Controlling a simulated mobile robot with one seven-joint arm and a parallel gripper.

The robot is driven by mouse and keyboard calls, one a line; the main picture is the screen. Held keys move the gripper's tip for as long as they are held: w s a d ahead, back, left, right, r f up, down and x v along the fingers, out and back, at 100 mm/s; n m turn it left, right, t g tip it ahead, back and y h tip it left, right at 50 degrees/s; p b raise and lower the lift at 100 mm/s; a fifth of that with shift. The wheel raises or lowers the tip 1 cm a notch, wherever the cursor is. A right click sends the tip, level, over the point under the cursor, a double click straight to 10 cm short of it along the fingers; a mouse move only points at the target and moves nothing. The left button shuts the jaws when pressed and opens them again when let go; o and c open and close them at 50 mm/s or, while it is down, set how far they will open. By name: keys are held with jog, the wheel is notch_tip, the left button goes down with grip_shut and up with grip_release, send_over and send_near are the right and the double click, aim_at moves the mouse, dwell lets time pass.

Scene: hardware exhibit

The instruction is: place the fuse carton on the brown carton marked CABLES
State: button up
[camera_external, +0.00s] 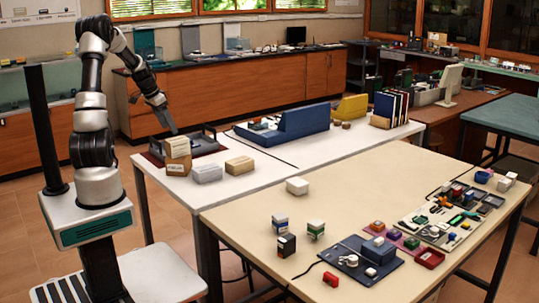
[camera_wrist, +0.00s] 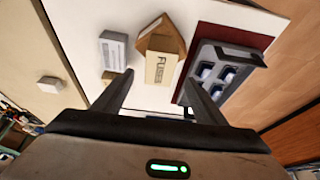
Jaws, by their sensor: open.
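In the external view the fuse carton (camera_external: 177,147) sits on top of a brown carton (camera_external: 178,167) on the white table. The brown carton (camera_wrist: 160,38) shows partly beneath it in the wrist view; its marking is too small to read. My gripper (camera_external: 173,130) is open, just above the stack. In the wrist view my gripper (camera_wrist: 160,80) has one finger on each side of the fuse carton, with gaps showing.
A pale grey carton (camera_external: 207,173) and a tan carton (camera_external: 240,165) stand right of the stack. A dark grey tray (camera_wrist: 222,73) on a dark red mat lies close beside it. A blue bin (camera_external: 304,122) stands farther right.

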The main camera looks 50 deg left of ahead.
jog(key=s+d+r, duration=0.1)
jog(key=d+r, duration=0.4)
jog(key=d, duration=0.4)
jog(key=d+r, duration=0.6)
jog(key=d, duration=0.3)
jog(key=s+d+r+t, duration=0.1)
jog(key=s+d+r, duration=0.2)
jog(key=s+d, duration=1.1)
jog(key=d, duration=0.3)
jog(key=shift+s+d, duration=0.2)
jog(key=shift+d, duration=0.05)
